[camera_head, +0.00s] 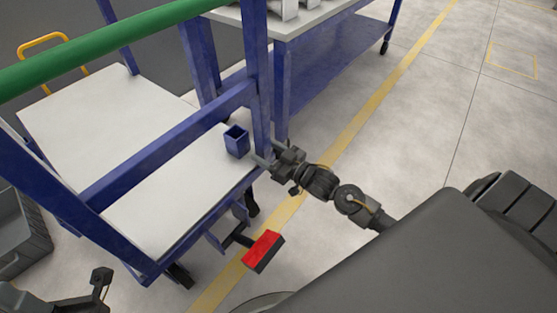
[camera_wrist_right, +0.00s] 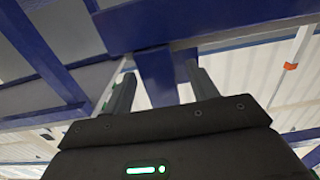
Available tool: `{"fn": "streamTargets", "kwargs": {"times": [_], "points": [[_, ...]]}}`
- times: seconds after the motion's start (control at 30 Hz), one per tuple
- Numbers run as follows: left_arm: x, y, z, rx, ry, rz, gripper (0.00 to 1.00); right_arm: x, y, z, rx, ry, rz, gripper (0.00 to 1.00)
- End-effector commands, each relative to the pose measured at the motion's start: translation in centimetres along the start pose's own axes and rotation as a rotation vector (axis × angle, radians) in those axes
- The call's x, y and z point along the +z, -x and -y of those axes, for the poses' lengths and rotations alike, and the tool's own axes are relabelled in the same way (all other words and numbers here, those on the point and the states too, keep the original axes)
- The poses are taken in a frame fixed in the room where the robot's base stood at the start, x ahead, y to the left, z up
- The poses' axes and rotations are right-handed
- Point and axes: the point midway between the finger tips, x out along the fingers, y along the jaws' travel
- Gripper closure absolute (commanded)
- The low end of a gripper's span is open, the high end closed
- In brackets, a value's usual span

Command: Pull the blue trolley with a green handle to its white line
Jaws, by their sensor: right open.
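The blue trolley (camera_head: 165,160) has a green handle bar (camera_head: 100,47) across its upper left and a pale deck. It fills the left of the head view. My right gripper (camera_head: 262,158) is at the trolley's right side, near a blue upright post. Its jaws are open. In the right wrist view its fingers (camera_wrist_right: 160,85) stand apart, with a blue post (camera_wrist_right: 157,75) showing between them; I cannot tell whether they touch it. My left gripper (camera_head: 101,283) is at the bottom left, small and dark; its jaws are unclear. No white line shows.
A red pedal (camera_head: 263,250) sticks out at the trolley's near end. A second blue table (camera_head: 330,55) stands behind. A yellow line (camera_head: 365,110) runs along the floor. A grey crate (camera_head: 22,240) is at the left. The floor at the right is clear.

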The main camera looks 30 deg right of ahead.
Motion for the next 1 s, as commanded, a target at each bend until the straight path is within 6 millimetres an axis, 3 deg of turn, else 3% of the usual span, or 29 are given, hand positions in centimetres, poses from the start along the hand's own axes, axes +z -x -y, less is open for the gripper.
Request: {"fn": "streamTargets", "kwargs": {"times": [0.2, 0.53, 1.0], "points": [[0.2, -0.1, 0.0, 0.005, -0.001, -0.011, 1.00, 0.0, -1.5, 0.0, 0.000, -0.001, 0.000, 0.42], [0.2, -0.2, 0.0, 0.006, -0.001, -0.011, 1.00, 0.0, -1.7, 0.0, 0.000, 0.000, 0.000, 0.42], [0.2, -0.2, 0.0, 0.006, 0.000, -0.012, 1.00, 0.0, -1.6, 0.0, 0.000, 0.000, 0.000, 1.00]]}}
